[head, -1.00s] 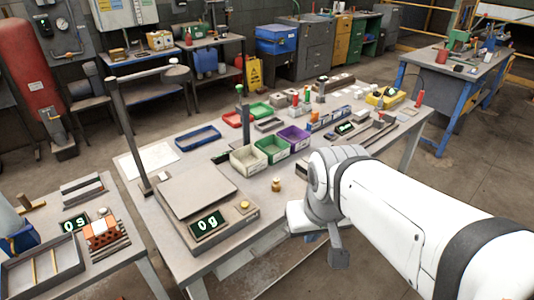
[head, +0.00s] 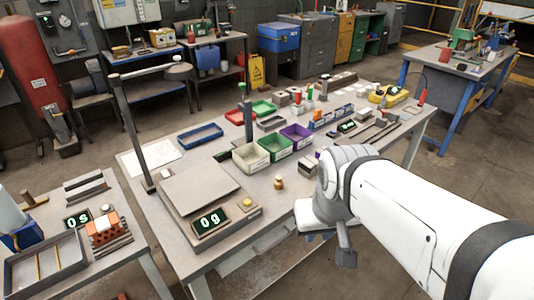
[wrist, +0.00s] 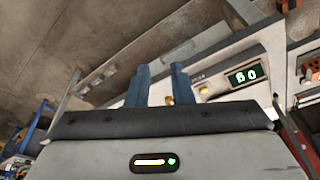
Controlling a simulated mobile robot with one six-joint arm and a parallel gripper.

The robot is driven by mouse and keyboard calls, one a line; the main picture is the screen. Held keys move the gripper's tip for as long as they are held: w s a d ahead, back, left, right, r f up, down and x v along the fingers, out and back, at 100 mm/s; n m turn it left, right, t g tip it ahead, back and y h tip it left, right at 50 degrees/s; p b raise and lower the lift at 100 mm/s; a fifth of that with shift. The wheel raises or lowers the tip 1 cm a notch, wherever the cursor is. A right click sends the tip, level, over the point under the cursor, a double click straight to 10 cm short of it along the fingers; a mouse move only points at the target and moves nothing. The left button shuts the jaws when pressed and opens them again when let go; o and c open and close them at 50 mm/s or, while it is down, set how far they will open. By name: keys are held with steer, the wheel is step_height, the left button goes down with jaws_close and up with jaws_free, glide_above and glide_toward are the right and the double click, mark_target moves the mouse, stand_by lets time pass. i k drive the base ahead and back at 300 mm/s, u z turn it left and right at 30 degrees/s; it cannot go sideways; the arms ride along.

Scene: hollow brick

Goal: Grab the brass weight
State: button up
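The brass weight (head: 279,183) is a small golden piece standing upright on the grey workbench (head: 235,245), right of the scale and in front of the cream bin. In the wrist view the weight (wrist: 169,100) shows partly between the two blue-grey fingers of my gripper (wrist: 160,72), beyond them. The fingers are apart with nothing held between them. The palm hides the area below. In the head view my white arm reaches in from the right; the fingers cannot be made out there.
The scale (head: 201,186) reads 0 g and has a round brass-coloured knob (head: 247,202) near the weight. Cream (head: 250,158), green (head: 276,148) and purple (head: 295,137) bins stand behind. A metal post (head: 131,130) rises left of the scale. Bench around the weight is clear.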

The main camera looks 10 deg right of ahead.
mark_target(278, 182)
steer(key=z, duration=0.5)
steer(key=k, duration=0.75)
steer(key=z, duration=0.85)
steer(key=k, duration=0.55)
steer(key=z, duration=0.35)
steer(key=i, duration=1.35)
steer(key=u, duration=1.2)
steer(key=i, duration=1.35)
steer(key=u, duration=0.85)
steer(key=k, duration=0.65)
steer(key=u, duration=0.2)
steer(key=i, duration=0.65)
